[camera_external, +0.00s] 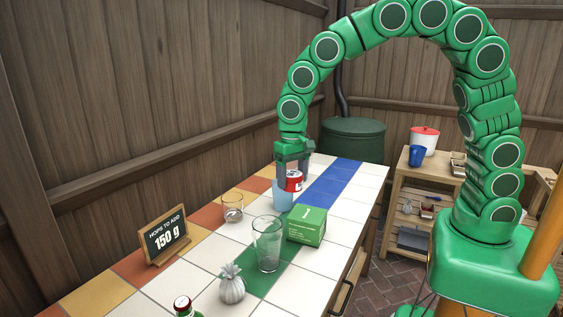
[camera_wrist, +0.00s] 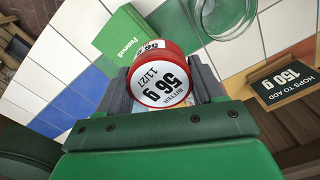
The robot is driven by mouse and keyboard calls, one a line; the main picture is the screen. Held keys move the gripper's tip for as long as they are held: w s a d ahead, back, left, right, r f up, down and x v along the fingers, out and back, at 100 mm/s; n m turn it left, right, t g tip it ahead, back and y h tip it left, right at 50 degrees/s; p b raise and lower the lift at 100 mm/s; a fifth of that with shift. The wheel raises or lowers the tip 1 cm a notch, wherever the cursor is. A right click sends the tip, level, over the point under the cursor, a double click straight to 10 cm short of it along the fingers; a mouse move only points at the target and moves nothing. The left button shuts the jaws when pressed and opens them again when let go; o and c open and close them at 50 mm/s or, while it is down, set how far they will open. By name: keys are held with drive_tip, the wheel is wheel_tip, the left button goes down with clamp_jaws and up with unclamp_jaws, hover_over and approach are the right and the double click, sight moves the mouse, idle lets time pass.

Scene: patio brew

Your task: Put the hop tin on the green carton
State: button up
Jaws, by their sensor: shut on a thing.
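The hop tin (camera_external: 293,182) is red and white. In the wrist view the tin (camera_wrist: 160,82) shows a label reading "BITTER 56 g". My gripper (camera_external: 292,176) is shut on it, with a finger on each side, and points down. The green carton (camera_external: 305,226) stands on the tiled table, nearer the external camera than the tin and slightly to its right. In the wrist view the carton (camera_wrist: 124,36) is beyond the tin at upper left. Part of the tin is hidden by the fingers.
A tall empty glass (camera_external: 268,244) is close to the carton's left. A short glass (camera_external: 232,208), a "150 g" sign (camera_external: 166,238), a silvery hop-like ornament (camera_external: 231,286) and a red-capped bottle (camera_external: 184,305) share the tiled table (camera_external: 355,206).

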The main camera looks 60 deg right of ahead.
drive_tip(key=s+d+r+m, duration=0.1)
drive_tip(key=s+d, duration=0.4)
drive_tip(key=s, duration=0.3)
drive_tip(key=s+d+m, duration=0.1)
drive_tip(key=s+d, duration=0.4)
drive_tip(key=s, duration=0.3)
hover_over(307, 213)
drive_tip(key=shift+s+f, duration=0.15)
drive_tip(key=shift+f, duration=2.2)
drive_tip(key=shift+s+f, duration=0.1)
drive_tip(key=shift+f, duration=2.25)
drive_tip(key=shift+w+f, duration=0.15)
drive_tip(key=shift+f, duration=1.6)
drive_tip(key=shift+f, duration=0.1)
drive_tip(key=o, duration=1.1)
drive_tip(key=shift+c, duration=0.2)
